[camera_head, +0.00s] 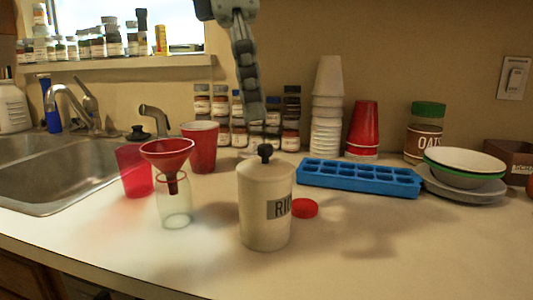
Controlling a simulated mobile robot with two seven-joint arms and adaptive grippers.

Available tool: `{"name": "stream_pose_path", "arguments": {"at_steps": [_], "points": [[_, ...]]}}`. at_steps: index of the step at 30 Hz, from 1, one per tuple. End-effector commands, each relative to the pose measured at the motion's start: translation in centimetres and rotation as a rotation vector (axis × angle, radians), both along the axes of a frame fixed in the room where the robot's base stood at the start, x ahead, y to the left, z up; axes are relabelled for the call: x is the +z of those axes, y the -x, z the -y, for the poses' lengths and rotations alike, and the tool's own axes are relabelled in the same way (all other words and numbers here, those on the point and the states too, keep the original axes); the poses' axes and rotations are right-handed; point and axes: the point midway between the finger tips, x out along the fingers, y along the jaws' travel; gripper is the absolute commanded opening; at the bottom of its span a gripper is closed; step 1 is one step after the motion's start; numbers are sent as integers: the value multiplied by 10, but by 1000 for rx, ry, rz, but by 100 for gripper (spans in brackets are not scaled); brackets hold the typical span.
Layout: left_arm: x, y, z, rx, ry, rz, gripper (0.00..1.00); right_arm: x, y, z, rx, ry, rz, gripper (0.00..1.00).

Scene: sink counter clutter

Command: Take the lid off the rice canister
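The rice canister (258,218) is cream, with a label partly reading "RIC", and stands upright on the counter in the middle. Its lid (265,167) is on top, with a round black knob (265,151). One gripper (256,116), which I take to be my left, hangs down from the top of the picture just above the knob. Its tip appears apart from the knob. It shows edge-on, with one finger hiding the other, so its opening cannot be told. No other gripper shows.
A glass jar with a red funnel (167,153) and red cups (200,145) stand left of the canister, near the sink (60,170). A red cap (304,208) lies close at its right. A blue ice tray (360,178) lies behind right. The front right counter is clear.

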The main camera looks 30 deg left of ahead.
Motion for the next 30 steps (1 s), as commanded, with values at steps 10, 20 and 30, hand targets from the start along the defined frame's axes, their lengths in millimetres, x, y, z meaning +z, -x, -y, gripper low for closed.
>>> {"name": "stream_pose_path", "arguments": {"at_steps": [10,20,30], "points": [[-24,-2,3,-2,-1,-3,94,-1,5,1,-1,3,-12,72],[-67,-11,13,0,0,-2,94,0,6,1,0,1,-7,72],[-76,-12,14,1,1,0,94,-2,3,2,-2,3,-8,72]]}}
